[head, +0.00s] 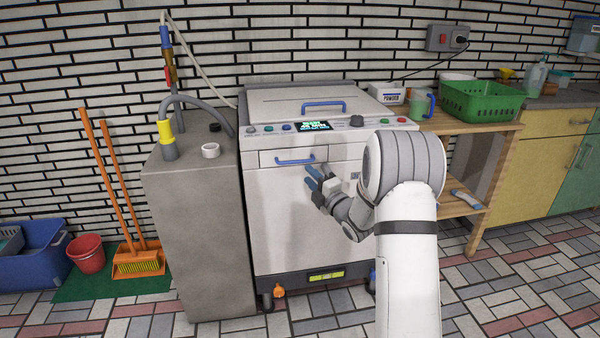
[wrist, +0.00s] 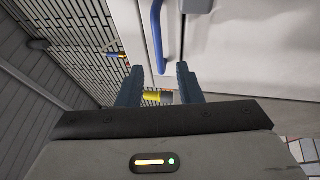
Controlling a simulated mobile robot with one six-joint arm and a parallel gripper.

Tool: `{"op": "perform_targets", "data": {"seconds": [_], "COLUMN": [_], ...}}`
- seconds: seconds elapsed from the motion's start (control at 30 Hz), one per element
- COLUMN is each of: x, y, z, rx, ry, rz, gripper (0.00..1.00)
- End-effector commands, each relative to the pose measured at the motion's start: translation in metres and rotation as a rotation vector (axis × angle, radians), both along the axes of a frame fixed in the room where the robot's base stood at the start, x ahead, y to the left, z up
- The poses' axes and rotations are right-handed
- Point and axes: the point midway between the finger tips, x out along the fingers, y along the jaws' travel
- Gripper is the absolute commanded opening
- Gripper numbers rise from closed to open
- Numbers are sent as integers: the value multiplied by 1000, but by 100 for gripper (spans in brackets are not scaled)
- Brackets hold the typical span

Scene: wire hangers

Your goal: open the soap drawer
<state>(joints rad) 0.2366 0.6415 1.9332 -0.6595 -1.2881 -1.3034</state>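The soap drawer (head: 276,157) is a pale front panel with a blue bar handle (head: 295,161), at the upper front of the white washing machine (head: 285,215). It looks flush with the machine. My gripper (head: 309,176) is in front of the machine, just below and right of the handle. In the wrist view its two blue fingers (wrist: 160,88) stand apart with nothing between them. The blue handle (wrist: 158,35) shows beyond the fingertips there, apart from them. Part of the machine front is hidden behind my arm.
A grey concrete block (head: 200,230) with a tap and hose stands left of the machine. A wooden table (head: 465,128) with a green basket (head: 481,102) stands to the right. The lid on top has another blue handle (head: 324,107). Tiled floor lies in front.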

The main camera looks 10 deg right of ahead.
Motion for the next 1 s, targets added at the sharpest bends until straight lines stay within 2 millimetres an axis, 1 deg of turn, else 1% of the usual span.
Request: {"op": "perform_targets", "data": {"seconds": [0.2,0.4,0.57,0.8,1.0], "x": [32,55,62,63,63], "y": [14,24,26,26,25], "z": [6,11,13,13,13], "rx": [1,2,3,3,3], "ry": [-1,1,2,3,3], "rz": [1,-1,-3,-4,-4], "gripper": [32,32,32,32,15]}}
